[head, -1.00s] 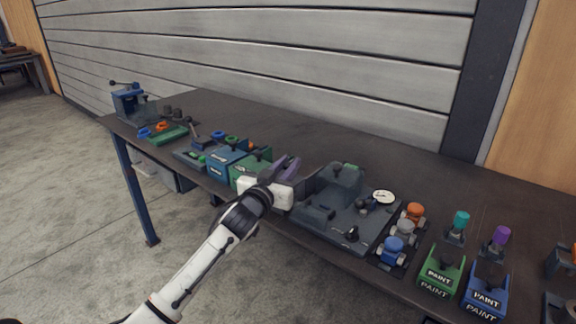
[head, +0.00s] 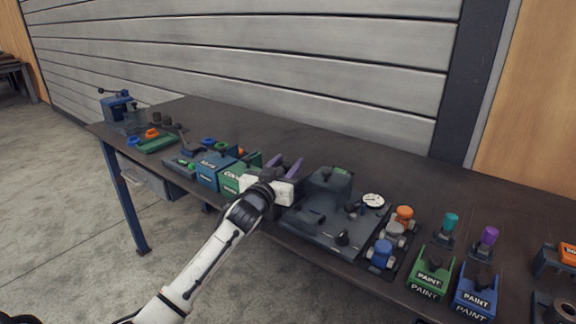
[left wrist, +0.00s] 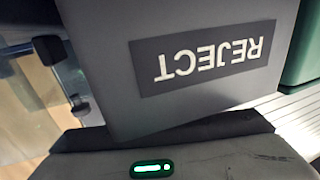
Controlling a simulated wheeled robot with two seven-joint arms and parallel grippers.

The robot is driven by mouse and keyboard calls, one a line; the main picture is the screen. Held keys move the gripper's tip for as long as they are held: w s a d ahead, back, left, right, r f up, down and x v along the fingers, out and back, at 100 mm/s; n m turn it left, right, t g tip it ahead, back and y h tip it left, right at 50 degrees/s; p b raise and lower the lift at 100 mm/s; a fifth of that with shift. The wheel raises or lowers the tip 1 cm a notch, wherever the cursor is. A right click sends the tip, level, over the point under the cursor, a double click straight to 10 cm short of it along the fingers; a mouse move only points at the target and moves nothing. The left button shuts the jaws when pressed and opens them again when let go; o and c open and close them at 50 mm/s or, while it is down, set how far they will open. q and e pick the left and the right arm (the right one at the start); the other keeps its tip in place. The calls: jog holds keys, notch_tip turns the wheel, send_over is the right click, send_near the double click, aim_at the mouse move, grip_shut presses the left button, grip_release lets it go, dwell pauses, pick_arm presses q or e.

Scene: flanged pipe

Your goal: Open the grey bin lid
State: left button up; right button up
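The grey bin (left wrist: 205,60) fills much of the left wrist view, its REJECT label upside down there. Its lid cannot be made out. In the head view the bin is mostly hidden behind my left gripper (head: 285,166), beside the green bin (head: 232,181). The left gripper is at the table's front edge with its two purple fingers apart and nothing seen between them. Its body, with a green light, is along the bottom of the left wrist view, close to the bin's face. Fingertip contact cannot be told. My right gripper is out of view.
A blue bin (head: 209,171) stands left of the green one. A dark grey fixture (head: 315,209) with a white dial (head: 373,200) stands close on the right. Paint holders (head: 431,272) are farther right. The table's back (head: 290,135) is clear.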

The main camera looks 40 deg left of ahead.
pick_arm(q)
jog(key=shift+s, duration=0.1)
jog(key=v, duration=1)
